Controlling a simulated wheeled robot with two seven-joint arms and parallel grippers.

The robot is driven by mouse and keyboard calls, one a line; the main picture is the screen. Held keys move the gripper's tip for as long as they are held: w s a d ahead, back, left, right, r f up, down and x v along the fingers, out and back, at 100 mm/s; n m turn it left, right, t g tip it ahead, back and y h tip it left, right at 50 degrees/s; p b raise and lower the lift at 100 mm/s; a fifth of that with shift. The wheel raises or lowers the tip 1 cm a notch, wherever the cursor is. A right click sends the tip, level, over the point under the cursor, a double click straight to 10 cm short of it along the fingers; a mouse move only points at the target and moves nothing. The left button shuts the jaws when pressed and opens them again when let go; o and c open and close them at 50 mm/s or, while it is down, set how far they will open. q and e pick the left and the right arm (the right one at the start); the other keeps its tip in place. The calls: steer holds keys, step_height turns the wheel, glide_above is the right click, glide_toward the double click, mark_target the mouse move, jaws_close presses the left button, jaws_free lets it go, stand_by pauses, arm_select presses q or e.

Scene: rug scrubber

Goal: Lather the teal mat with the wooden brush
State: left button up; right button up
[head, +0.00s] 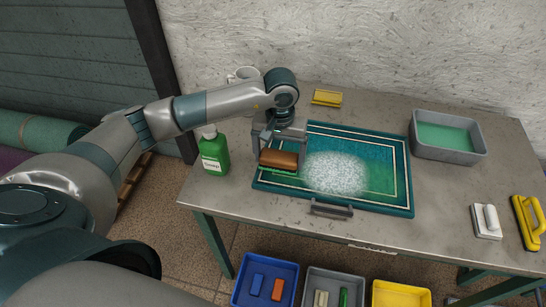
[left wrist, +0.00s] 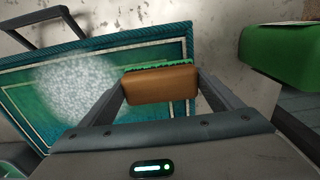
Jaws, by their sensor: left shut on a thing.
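The teal mat (head: 385,203) lies flat on the table with pale border lines. A white patch of foam (head: 336,173) covers its middle, and it also shows in the left wrist view (left wrist: 83,85). My left gripper (head: 278,156) is shut on the wooden brush (head: 279,159), at the mat's left edge. The brush has a brown wooden back and green bristles; it also shows in the left wrist view (left wrist: 162,85) between the two fingers. I cannot tell whether the bristles touch the mat. My right gripper is not in view.
A green soap bottle (head: 214,155) stands left of the mat. A grey basin (head: 447,137) of green liquid, a white tool (head: 487,221) and a yellow-handled tool (head: 527,221) lie to the right. A yellow sponge-like block (head: 327,97) is behind. Below are blue (head: 246,299), grey and yellow bins.

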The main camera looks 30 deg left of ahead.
mark_target(295, 159)
arm_select(q)
steer(key=shift+w+d+b, duration=0.15)
steer(key=shift+d+b, duration=0.05)
steer(key=shift+d, duration=0.3)
steer(key=shift+w+d+b, duration=0.15)
steer(key=shift+d, duration=0.35)
steer(key=shift+w+d+f+b, duration=0.1)
steer(key=shift+w+d+b, duration=0.05)
steer(key=shift+d+b, duration=0.4)
steer(key=shift+w+d+f+b, duration=0.15)
steer(key=shift+d+b, duration=0.2)
steer(key=shift+d, duration=0.3)
steer(key=shift+w+d+b, duration=0.15)
steer(key=shift+d+b, duration=0.2)
steer(key=shift+d, duration=0.3)
steer(key=shift+d+r, duration=0.1)
steer(key=shift+d, duration=0.05)
